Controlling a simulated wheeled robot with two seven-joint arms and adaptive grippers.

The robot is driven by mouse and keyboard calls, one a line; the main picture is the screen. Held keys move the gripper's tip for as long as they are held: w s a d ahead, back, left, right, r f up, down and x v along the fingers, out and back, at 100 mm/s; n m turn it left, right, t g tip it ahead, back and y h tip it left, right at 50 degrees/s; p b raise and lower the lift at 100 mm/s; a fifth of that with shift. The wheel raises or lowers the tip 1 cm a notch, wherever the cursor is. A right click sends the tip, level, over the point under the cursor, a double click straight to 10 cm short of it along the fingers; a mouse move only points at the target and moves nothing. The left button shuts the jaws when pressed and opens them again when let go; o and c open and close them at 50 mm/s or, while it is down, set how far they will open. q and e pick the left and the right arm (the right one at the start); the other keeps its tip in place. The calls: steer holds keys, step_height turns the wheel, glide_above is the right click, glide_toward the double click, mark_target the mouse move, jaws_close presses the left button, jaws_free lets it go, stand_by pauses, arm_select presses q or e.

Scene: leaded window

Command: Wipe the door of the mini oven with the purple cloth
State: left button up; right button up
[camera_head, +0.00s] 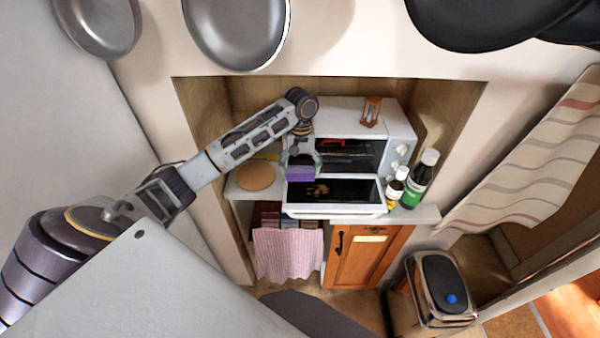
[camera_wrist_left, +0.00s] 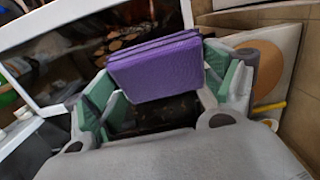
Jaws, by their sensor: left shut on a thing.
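The mini oven (camera_head: 400,133) stands on a shelf in the niche. Its door (camera_head: 372,208) is folded down open, with brownish stains on the dark glass (camera_head: 340,188); the door also shows in the left wrist view (camera_wrist_left: 42,42). My left gripper (camera_head: 301,172) is shut on the purple cloth (camera_head: 300,175), a folded pad, above the left part of the open door. In the left wrist view the purple cloth (camera_wrist_left: 155,65) sits between the green-padded fingers. I cannot tell whether the cloth touches the glass. My right gripper is not in view.
Two bottles, a green one (camera_head: 414,188) and a smaller brown one (camera_head: 395,188), stand close to the door's right side. A round wooden board (camera_head: 256,177) lies left of the oven. An hourglass (camera_head: 371,111) stands on top. A pink towel (camera_head: 288,252) hangs below.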

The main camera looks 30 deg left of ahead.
arm_select(q)
steer(key=shift+w+a+r, duration=0.15)
steer(key=shift+w+r, duration=0.1)
steer(key=shift+r, duration=0.4)
steer(key=shift+w+a+r, duration=0.1)
steer(key=shift+w+r, duration=0.1)
steer(key=shift+r, duration=0.45)
steer(key=shift+w+a+r, duration=0.15)
steer(key=shift+w+r, duration=0.1)
steer(key=shift+r, duration=0.45)
steer(key=shift+w+a+r, duration=0.15)
steer(key=shift+w+r, duration=0.05)
steer(key=shift+r, duration=0.5)
steer(key=shift+s+d+f, duration=0.1)
